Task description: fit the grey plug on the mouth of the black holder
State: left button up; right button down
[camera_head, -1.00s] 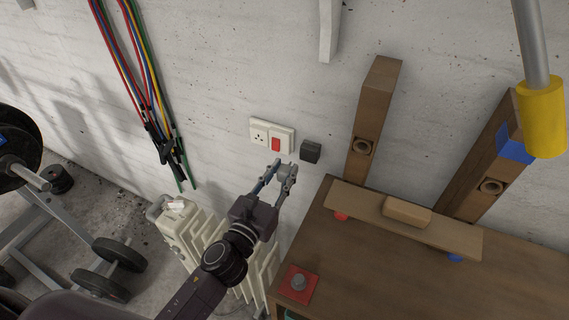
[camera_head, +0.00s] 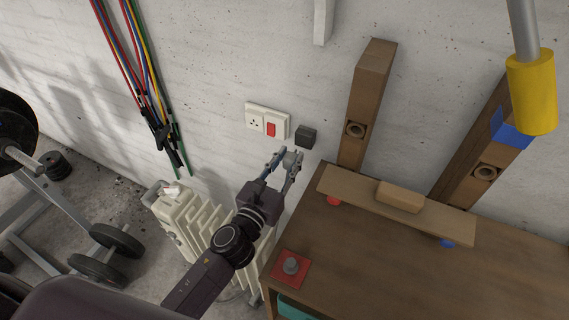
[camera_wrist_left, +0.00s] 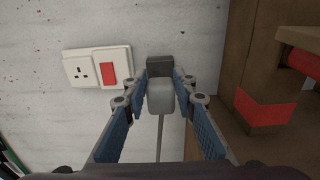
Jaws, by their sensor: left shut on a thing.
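The black holder (camera_head: 306,135) is a small dark block on the wall, just right of the socket plate. It also shows in the left wrist view (camera_wrist_left: 159,66), directly beyond the plug. My left gripper (camera_head: 289,156) is shut on the grey plug (camera_wrist_left: 161,97), a light rounded block with a thin grey cord running down from it. In the head view the plug sits just below and left of the holder. In the wrist view it overlaps the holder's lower part and hides its mouth. I cannot tell whether they touch. My right gripper is not in view.
A white socket plate (camera_head: 267,121) with a red switch is left of the holder. A cream radiator (camera_head: 200,225) stands below. A wooden bench (camera_head: 370,260) with upright posts is at the right. Coloured bands (camera_head: 135,75) hang at the left.

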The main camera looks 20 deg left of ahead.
aim_at(303, 136)
pick_arm(q)
jog(key=shift+w+d, duration=0.15)
jog(key=shift+w, duration=0.5)
jog(key=shift+w+d, duration=0.15)
jog(key=shift+w, duration=0.65)
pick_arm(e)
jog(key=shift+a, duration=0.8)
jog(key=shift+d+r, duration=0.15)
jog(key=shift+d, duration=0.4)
pick_arm(q)
jog(key=shift+w+d, duration=0.1)
jog(key=shift+w, duration=0.3)
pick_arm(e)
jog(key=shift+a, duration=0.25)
pick_arm(q)
jog(key=shift+w+d, duration=0.2)
jog(key=shift+w, duration=0.85)
jog(key=shift+w, duration=0.1)
jog(key=o, duration=1.2)
jog(key=shift+o, duration=0.2)
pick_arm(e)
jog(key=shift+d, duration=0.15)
